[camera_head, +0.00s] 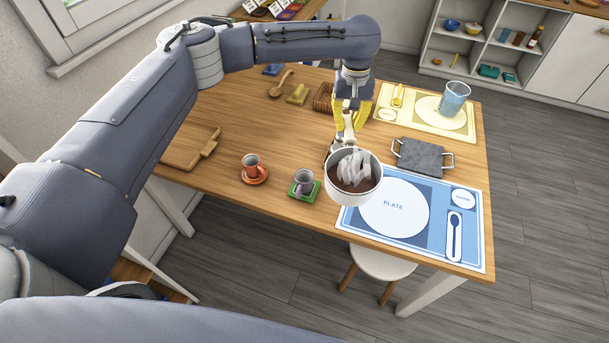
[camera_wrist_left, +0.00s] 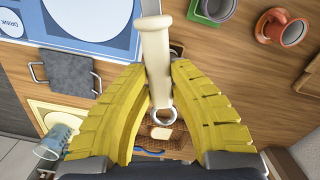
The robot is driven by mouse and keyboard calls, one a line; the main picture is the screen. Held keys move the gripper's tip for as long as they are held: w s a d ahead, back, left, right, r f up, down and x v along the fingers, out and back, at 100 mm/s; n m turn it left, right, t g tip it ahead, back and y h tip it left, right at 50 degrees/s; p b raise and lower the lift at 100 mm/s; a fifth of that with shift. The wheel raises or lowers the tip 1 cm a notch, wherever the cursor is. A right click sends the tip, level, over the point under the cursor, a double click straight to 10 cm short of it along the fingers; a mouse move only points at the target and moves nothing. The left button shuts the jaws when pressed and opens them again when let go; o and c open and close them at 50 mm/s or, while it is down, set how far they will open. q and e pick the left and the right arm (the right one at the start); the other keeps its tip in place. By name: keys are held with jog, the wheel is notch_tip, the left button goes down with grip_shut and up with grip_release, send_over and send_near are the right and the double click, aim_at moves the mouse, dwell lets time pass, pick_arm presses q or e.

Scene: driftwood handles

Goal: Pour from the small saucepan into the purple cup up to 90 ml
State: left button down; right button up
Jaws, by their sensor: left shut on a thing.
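The small saucepan (camera_head: 341,191) is white outside and holds a brown liquid with pale steam over it. It looks about level, above the table's front part and to the right of the cup. My left gripper (camera_head: 346,126) is shut on its handle; in the left wrist view the yellow fingers (camera_wrist_left: 160,85) close on the cream handle (camera_wrist_left: 156,50). The purple cup (camera_head: 304,182) stands upright on a green coaster (camera_head: 311,196). It also shows in the left wrist view (camera_wrist_left: 214,9). The cup's inside is too small to read. My right gripper is not in view.
An orange cup (camera_head: 252,166) on a saucer stands left of the purple cup. A blue placemat (camera_head: 440,258) lies right, a grey slab with handles (camera_head: 419,156) behind it. A blue glass (camera_head: 454,99) stands on a yellow mat. A wooden board (camera_head: 190,148) lies at left.

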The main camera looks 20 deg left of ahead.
pick_arm(q)
jog(key=w+f+n, duration=0.2)
jog(key=w+n, duration=0.2)
jog(key=w, duration=0.7)
jog(key=w+a+f+n, duration=0.2)
jog(key=a+f, duration=0.2)
jog(key=a, duration=0.6)
jog(key=shift+h, duration=0.4)
jog(key=shift+a, duration=0.15)
